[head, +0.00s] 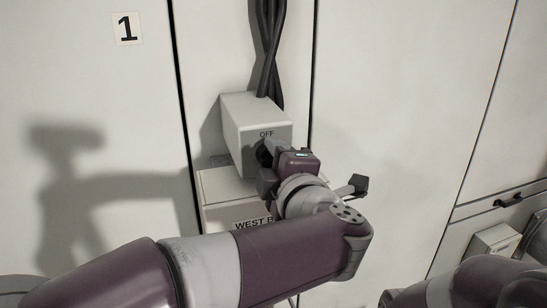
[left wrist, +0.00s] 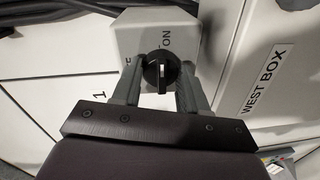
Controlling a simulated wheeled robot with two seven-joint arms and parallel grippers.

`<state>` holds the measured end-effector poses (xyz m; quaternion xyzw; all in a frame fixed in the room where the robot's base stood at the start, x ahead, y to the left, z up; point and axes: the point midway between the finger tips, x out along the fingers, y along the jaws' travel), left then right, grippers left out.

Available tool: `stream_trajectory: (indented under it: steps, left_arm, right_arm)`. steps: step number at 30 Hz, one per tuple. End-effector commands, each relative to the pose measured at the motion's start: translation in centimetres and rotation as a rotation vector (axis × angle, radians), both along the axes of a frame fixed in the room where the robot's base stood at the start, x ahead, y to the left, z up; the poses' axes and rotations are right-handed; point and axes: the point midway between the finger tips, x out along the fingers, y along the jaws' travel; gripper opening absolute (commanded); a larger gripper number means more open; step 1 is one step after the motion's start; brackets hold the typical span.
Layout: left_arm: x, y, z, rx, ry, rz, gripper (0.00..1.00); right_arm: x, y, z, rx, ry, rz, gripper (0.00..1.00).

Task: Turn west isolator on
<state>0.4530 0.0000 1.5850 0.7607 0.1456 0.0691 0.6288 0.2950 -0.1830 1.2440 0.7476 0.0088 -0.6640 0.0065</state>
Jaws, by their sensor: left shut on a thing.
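The west isolator is a pale box (head: 245,115) on the wall panel, with "OFF" printed at the top of its face in the head view. It also shows in the left wrist view (left wrist: 150,30), where "ON" is readable beside its round black knob (left wrist: 161,70). My left gripper (head: 268,162) is at the isolator's face. In the left wrist view its two grey fingers (left wrist: 158,82) are shut on the knob, one on each side. The knob is mostly hidden in the head view. I cannot tell which mark the knob points to. My right gripper is not in view.
A pale box labelled "WEST BOX" (left wrist: 268,80) sits below the isolator, partly behind my left arm in the head view. Dark cables (head: 267,45) run up from the isolator. A "1" sign (head: 127,29) is on the left panel. A small pale box (head: 492,240) is at lower right.

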Motion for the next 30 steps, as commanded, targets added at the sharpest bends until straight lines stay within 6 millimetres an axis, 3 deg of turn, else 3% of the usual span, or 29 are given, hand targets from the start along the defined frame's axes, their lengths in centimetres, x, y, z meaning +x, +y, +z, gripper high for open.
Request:
stream_trajectory:
  steps: [13, 14, 15, 16, 25, 30]
  left_arm:
    - [0.0, 0.0, 0.0, 0.01, 0.003, -0.001, 0.13]
    - [0.0, 0.0, 0.0, 0.01, 0.003, -0.001, 0.49]
    - [0.0, 0.0, 0.0, 0.01, 0.003, -0.001, 0.62]
    - [0.0, 0.0, 0.0, 0.01, 0.003, -0.001, 0.68]
    - [-0.1, -0.1, -0.1, 0.009, 0.003, -0.001, 0.68]
    - [-2.1, -0.8, -0.4, 0.006, 0.001, -0.005, 0.68]
  right_arm:
    - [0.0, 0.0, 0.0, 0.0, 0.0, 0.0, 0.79]
    - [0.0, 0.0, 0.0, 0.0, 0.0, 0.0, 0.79]
    - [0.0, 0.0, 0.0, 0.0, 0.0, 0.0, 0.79]
    - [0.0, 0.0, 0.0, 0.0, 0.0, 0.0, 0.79]
    - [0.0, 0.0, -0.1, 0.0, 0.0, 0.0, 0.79]
    - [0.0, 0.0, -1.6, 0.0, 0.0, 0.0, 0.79]
